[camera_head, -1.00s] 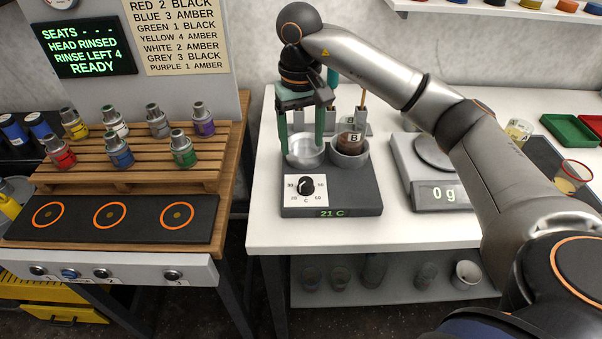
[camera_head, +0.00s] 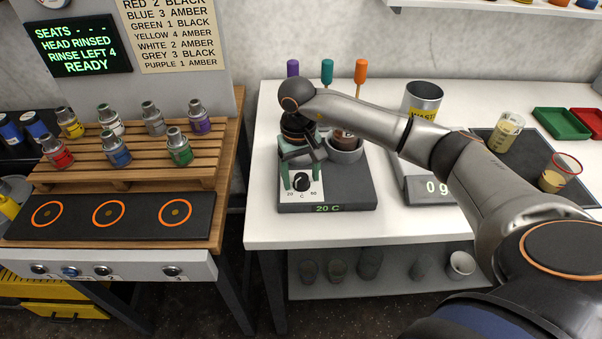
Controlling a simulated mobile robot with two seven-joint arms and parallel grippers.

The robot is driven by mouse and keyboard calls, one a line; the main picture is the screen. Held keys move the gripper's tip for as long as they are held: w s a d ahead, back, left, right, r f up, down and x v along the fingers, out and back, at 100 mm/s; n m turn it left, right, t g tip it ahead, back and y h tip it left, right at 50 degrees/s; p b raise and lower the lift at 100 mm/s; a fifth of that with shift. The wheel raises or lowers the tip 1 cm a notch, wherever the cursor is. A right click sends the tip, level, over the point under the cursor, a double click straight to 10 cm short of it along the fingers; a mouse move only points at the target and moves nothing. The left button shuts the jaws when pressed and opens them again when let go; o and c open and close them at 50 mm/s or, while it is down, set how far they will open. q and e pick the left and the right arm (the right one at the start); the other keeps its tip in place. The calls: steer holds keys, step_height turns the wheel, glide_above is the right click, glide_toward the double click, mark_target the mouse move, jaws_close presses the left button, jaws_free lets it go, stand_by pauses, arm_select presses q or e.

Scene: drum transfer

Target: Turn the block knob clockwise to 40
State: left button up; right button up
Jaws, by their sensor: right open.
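The block knob (camera_head: 301,182) is a black dial on a white scale plate at the front left of the dark heating block (camera_head: 350,188). The block's green display (camera_head: 329,208) reads 20 C. My right gripper (camera_head: 301,180) points down at the knob, its green fingers apart on the left and right of it. I cannot tell whether the fingers touch the knob. The knob's pointer is hard to make out, and part of the scale is hidden by the fingers. My left gripper is not in view.
A brown bottle in a cup (camera_head: 346,150) sits on the block behind my gripper. A scale (camera_head: 432,190) and a waste can (camera_head: 422,101) stand to the right. Clear table lies in front of the block. Several coloured vials stand on the wooden rack (camera_head: 120,175) at left.

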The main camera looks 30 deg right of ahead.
jaws_close()
stand_by(0.6)
